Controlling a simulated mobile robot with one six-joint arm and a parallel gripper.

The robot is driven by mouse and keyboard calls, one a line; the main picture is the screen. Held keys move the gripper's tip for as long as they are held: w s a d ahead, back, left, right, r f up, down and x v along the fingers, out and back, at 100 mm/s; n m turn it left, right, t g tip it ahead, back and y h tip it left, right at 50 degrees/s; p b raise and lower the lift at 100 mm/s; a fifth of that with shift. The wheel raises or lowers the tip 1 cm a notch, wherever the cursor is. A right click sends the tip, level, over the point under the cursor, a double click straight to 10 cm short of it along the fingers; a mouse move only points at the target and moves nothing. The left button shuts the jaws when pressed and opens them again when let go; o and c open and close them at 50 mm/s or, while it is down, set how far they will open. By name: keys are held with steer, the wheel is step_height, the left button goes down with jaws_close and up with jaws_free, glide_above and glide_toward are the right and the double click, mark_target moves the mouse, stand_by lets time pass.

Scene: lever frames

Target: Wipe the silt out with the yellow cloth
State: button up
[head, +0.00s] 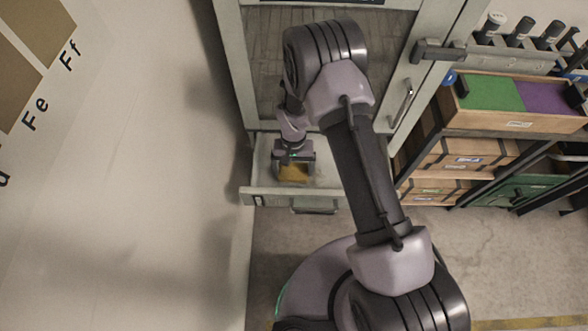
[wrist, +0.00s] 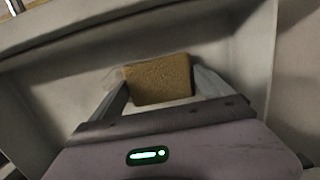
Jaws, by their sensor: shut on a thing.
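The yellow cloth (wrist: 158,80) is a brownish-yellow rectangular pad in the wrist view. My gripper (wrist: 157,88) is shut on it, with one finger on each side. In the head view the cloth (head: 294,172) shows below my gripper (head: 293,160), inside an open, pale drawer (head: 259,194) under the tall cabinet. Its underside, and whether it touches the drawer floor, cannot be told. A faint greyish patch of silt (wrist: 112,77) seems to lie beside the cloth in the wrist view.
The drawer's front handle (head: 314,208) faces my base. The cabinet door (head: 405,100) with its handle stands above the drawer on the right. A shelf with wooden boxes (head: 470,152) and a green case (head: 530,189) is at the right. A pale wall (head: 150,180) stands close on the left.

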steer(key=shift+w+a+r+p, duration=0.1)
steer(key=shift+r+p, duration=0.1)
steer(key=shift+p, duration=0.1)
steer(key=shift+d+r+p, duration=0.25)
steer(key=shift+r+p, duration=0.2)
steer(key=shift+r, duration=0.35)
steer(key=shift+c, duration=0.7)
steer(key=shift+r+p, duration=1.25)
steer(key=shift+r, duration=1.05)
